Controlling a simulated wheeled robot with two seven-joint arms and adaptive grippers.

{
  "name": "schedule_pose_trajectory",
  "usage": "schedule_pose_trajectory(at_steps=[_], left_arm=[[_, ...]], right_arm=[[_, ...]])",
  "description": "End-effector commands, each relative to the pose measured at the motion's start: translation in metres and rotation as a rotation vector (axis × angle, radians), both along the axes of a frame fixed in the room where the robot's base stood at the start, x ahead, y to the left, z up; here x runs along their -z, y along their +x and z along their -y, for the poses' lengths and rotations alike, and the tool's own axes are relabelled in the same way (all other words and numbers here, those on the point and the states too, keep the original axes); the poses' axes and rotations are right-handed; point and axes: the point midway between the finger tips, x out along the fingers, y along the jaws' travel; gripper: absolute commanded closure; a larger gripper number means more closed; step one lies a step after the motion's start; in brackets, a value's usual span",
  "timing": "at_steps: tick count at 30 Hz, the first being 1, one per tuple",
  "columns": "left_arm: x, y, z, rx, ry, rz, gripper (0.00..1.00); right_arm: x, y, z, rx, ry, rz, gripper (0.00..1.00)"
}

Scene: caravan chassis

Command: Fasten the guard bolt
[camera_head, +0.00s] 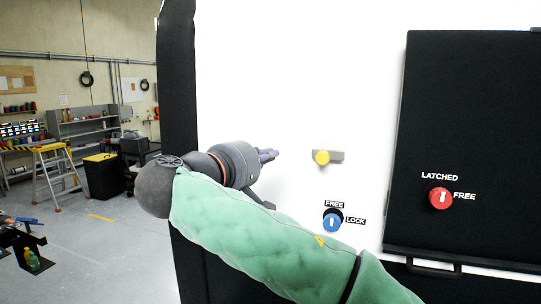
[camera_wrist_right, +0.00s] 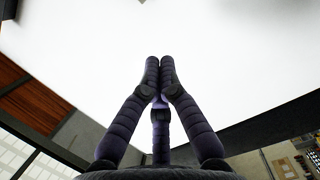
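A yellow round knob (camera_head: 321,157) sits on a short grey bar (camera_head: 337,156) on the white panel (camera_head: 300,60); it looks like the guard bolt. Below it is a blue knob (camera_head: 332,222) with FREE written above and LOCK to its right; its white mark stands upright, towards FREE. My right gripper (camera_head: 272,155) is left of the yellow knob, apart from it. In the right wrist view its fingertips (camera_wrist_right: 160,66) meet with nothing between them, facing the white surface. My left gripper is not in view.
A black panel (camera_head: 465,120) at the right carries a red knob (camera_head: 440,198) labelled LATCHED and FREE, with a black handle (camera_head: 433,268) at its lower edge. A dark post (camera_head: 176,80) edges the white panel. A stepladder (camera_head: 55,175) and black bin (camera_head: 101,178) stand far left.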

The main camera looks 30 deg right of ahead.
Motion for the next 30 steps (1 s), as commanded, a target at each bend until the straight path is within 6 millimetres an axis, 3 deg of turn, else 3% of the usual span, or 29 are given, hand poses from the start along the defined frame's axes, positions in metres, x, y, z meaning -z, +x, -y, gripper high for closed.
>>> schedule_pose_trajectory(at_steps=[12, 21, 30], left_arm=[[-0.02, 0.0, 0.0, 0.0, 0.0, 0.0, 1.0], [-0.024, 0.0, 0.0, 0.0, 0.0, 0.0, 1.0], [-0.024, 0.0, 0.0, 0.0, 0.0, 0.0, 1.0]], right_arm=[[0.003, 0.027, 0.071, 0.003, 0.001, 0.0, 1.0], [0.011, 0.004, 0.086, 0.0, 0.001, 0.0, 1.0], [0.013, 0.0, 0.089, 0.0, 0.0, -0.001, 1.0]])
